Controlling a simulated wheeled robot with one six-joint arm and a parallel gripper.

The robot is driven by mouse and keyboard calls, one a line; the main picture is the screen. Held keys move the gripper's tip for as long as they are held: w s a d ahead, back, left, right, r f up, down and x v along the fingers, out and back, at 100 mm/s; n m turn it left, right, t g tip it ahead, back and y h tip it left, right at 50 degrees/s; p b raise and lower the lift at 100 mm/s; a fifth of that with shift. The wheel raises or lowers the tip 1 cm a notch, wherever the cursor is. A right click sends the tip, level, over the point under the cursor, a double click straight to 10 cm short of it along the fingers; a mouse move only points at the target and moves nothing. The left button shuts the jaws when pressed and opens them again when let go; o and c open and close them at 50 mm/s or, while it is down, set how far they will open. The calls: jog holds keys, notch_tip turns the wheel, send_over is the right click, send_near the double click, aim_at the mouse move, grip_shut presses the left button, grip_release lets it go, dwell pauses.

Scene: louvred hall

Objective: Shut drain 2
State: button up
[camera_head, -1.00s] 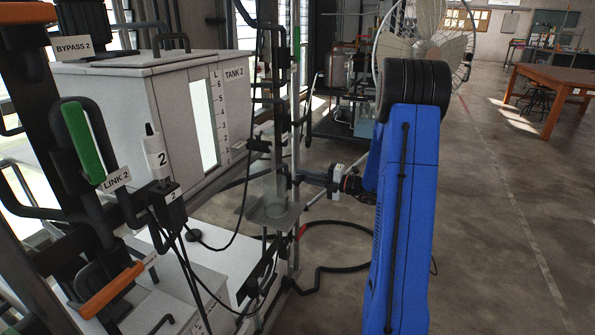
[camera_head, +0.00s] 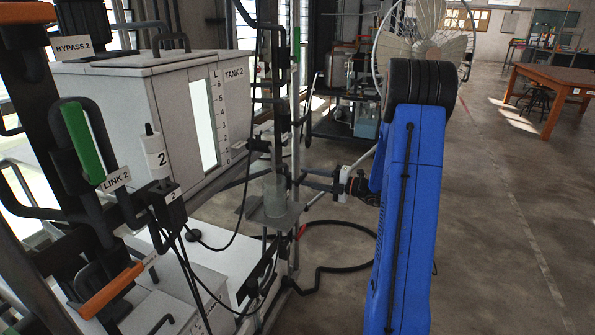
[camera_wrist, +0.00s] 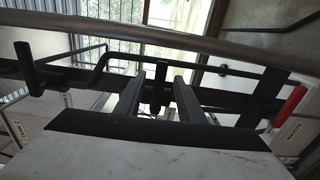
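My gripper (camera_head: 308,181) is at the end of the blue arm, beside the upright frame to the right of tank 2 (camera_head: 238,110). In the wrist view its two dark fingers (camera_wrist: 158,98) stand apart, with a dark upright piece (camera_wrist: 160,75) showing in the gap between them; I cannot tell whether they touch it. A small red part (camera_head: 302,231) shows low on the frame in the head view. I cannot read a drain 2 label.
A green handle marked LINK 2 (camera_head: 83,142) and an orange handle (camera_head: 111,290) are at the left. A black hose (camera_head: 340,268) lies on the floor. A grey rail (camera_wrist: 160,38) crosses the wrist view. Open floor lies right.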

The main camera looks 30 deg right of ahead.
jog(key=shift+v, duration=2.4)
jog(key=shift+d, duration=0.1)
jog(key=v, duration=1.7)
jog(key=shift+s, duration=0.2)
jog(key=shift+c, duration=0.4)
